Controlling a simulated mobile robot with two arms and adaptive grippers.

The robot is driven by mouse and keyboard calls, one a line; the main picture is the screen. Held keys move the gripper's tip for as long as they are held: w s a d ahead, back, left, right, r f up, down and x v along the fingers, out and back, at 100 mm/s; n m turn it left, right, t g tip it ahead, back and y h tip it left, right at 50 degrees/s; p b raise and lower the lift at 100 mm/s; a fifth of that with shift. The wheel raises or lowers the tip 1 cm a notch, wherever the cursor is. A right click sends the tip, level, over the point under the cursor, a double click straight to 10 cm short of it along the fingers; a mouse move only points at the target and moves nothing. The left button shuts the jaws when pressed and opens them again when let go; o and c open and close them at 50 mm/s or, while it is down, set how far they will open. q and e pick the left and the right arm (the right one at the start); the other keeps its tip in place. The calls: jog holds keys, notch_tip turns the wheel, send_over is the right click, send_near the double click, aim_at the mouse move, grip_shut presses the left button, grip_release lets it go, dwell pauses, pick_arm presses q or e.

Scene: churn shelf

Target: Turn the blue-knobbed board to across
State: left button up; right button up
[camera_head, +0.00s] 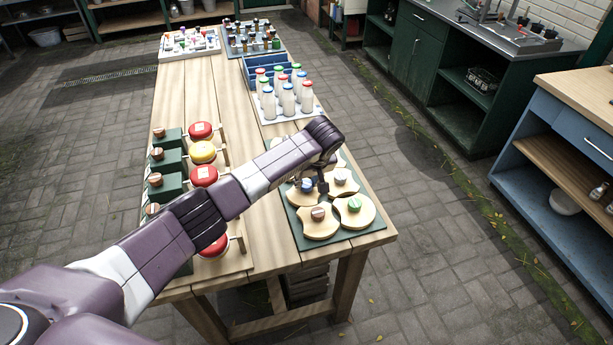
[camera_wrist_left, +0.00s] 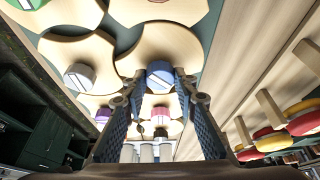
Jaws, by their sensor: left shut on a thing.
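The blue knob (camera_head: 306,185) sits on a pale wooden board with curved edges, on the green panel (camera_head: 353,243) at the table's near right. My left gripper (camera_head: 313,187) reaches down to it from above, its wrist hiding part of the board. In the left wrist view the blue knob (camera_wrist_left: 160,76) has a pale stripe and stands between the two dark fingers of the left gripper (camera_wrist_left: 158,88), which is shut on it. The blue-knobbed board (camera_wrist_left: 133,62) shows around the knob, partly covered by the fingers. My right gripper is not in view.
Neighbouring boards carry a green knob (camera_head: 354,204), a brown knob (camera_head: 318,212) and a greyish knob (camera_head: 340,177), close around the blue one. Milk bottles (camera_head: 288,100) stand behind. Red and yellow round pieces (camera_head: 203,152) line the left, under my forearm.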

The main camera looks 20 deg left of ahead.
pick_arm(q)
jog(key=shift+d+n+g+y, duration=0.15)
jog(key=shift+n+g+y, duration=0.15)
jog(key=shift+n, duration=0.7)
jog(key=shift+f+n, duration=0.1)
jog(key=shift+n, duration=0.4)
jog(key=shift+w+f+n+g+y+b, duration=0.1)
jog(key=shift+n+g+y+b, duration=0.25)
jog(key=shift+n+b, duration=0.45)
jog(key=n+g+b, duration=0.1)
jog(key=n+b, duration=0.1)
jog(key=b, duration=0.1)
jog(key=shift+w+n, duration=0.1)
jog(key=shift+n, duration=0.3)
jog(key=shift+r+n+g+y+b, duration=0.25)
jog(key=shift+n+y+b, duration=0.1)
jog(key=shift+n+b, duration=0.4)
jog(key=o, duration=1.2)
jog(key=shift+c, duration=0.2)
